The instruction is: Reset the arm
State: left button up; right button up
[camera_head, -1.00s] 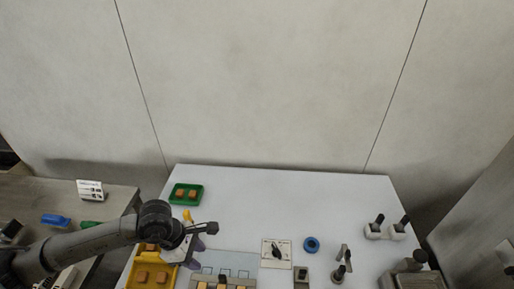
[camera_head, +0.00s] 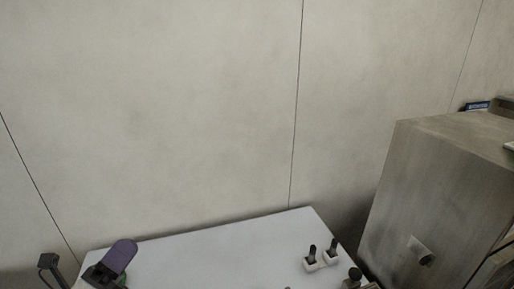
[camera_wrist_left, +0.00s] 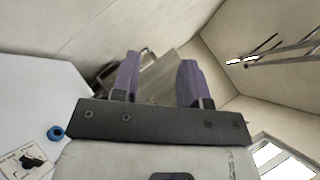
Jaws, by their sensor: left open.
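My left gripper (camera_wrist_left: 158,82) shows in the left wrist view with its two purple fingers apart and nothing between them. In the head view a purple finger of the left gripper (camera_head: 118,258) shows at the lower left, over the far left part of the white table (camera_head: 215,250). A sliver of green shows beside it, mostly hidden. My right gripper is in neither view.
Two dark-handled items in white holders (camera_head: 321,258) stand at the table's right. A large grey cabinet (camera_head: 435,195) rises on the right. A blue ring (camera_wrist_left: 56,133) and a white plate with a black knob (camera_wrist_left: 24,160) lie on the table. A plain wall stands behind.

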pick_arm(q)
jog(key=a+n+t+y, duration=0.2)
jog(key=a+n+y, duration=0.4)
jog(key=n+y, duration=1.05)
notch_tip(320, 180, down, 8)
jog(key=s+n+g+y, duration=0.1)
jog(key=n+g, duration=0.5)
jog(key=n, duration=0.2)
jog(key=s+d+f+n+g+h, duration=0.2)
jog(key=s+d+f+g, duration=0.15)
jog(key=s+f, duration=0.6)
jog(key=s+d+f+n+g+h, duration=0.25)
jog(key=s+f+g, duration=0.25)
jog(key=s+f, duration=0.45)
jog(key=s+d+f+n+g+h, duration=0.1)
jog(key=s+d+f+g, duration=0.25)
jog(key=s+f, duration=0.6)
notch_tip(320, 180, up, 24)
jog(key=p, duration=2.5)
